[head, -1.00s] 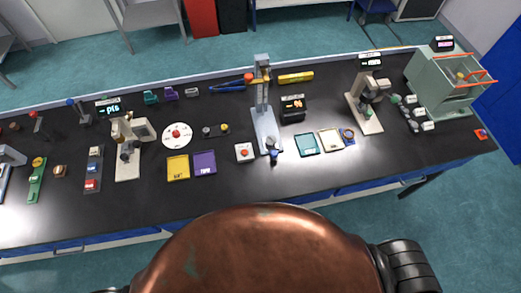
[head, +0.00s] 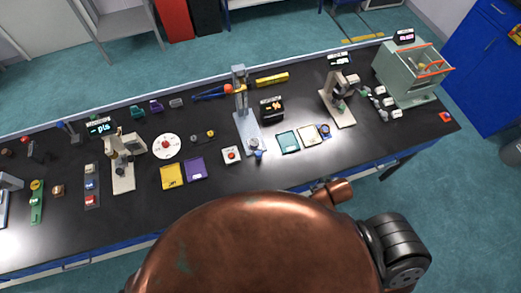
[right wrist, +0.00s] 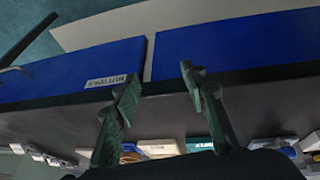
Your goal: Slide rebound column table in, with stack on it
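A tall grey-blue column instrument (head: 241,95) stands near the middle of the black bench in the head view. Its pale base plate (head: 248,138) reaches toward the front edge, with a small blue knob-like part (head: 259,154) at its near end. I cannot make out a stack on it at this size. In the right wrist view my right gripper (right wrist: 160,78) is open and empty, its two green-grey fingers spread in front of the bench's blue drawer fronts. My right gripper is hidden in the head view. My left gripper shows in neither view.
Around the column are a black display box (head: 271,107), a teal tray (head: 288,142), a white box with a red button (head: 231,155) and a purple tray (head: 195,168). Another instrument (head: 338,100) stands to the right. Blue drawers (right wrist: 70,72) line the bench front.

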